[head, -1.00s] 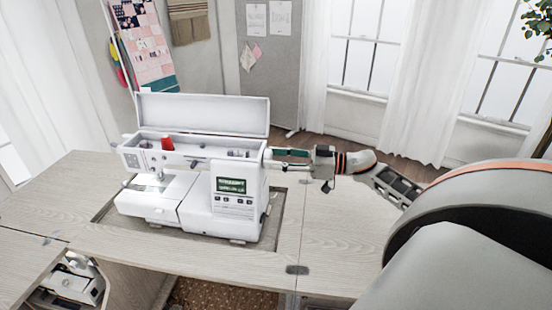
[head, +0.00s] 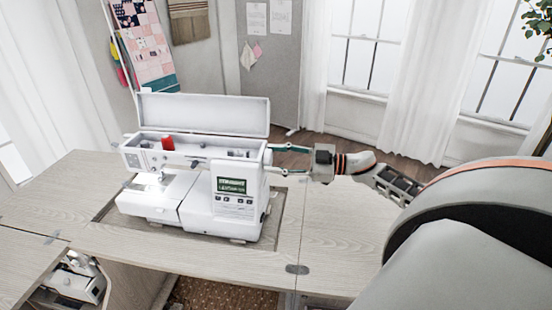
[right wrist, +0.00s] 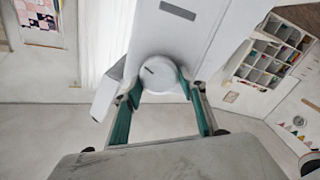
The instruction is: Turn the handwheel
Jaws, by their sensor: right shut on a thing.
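The white sewing machine (head: 238,185) stands upright in the cabinet top with its lid raised and its lit screen facing front. Its round white handwheel (right wrist: 160,74), with a short dark mark on its face, is on the machine's right end. My right gripper (head: 270,158) reaches in from the right at that end. In the right wrist view its two green-lined fingers (right wrist: 159,88) are on opposite sides of the handwheel, shut on it. In the head view the handwheel is small and partly hidden by the fingertips. My left gripper is not in view.
A red thread spool (head: 168,143) sits in the machine's open top. The wooden table (head: 335,235) is clear to the right of the machine. The raised lid (head: 205,115) stands behind it. A pinboard wall and curtained windows are farther back.

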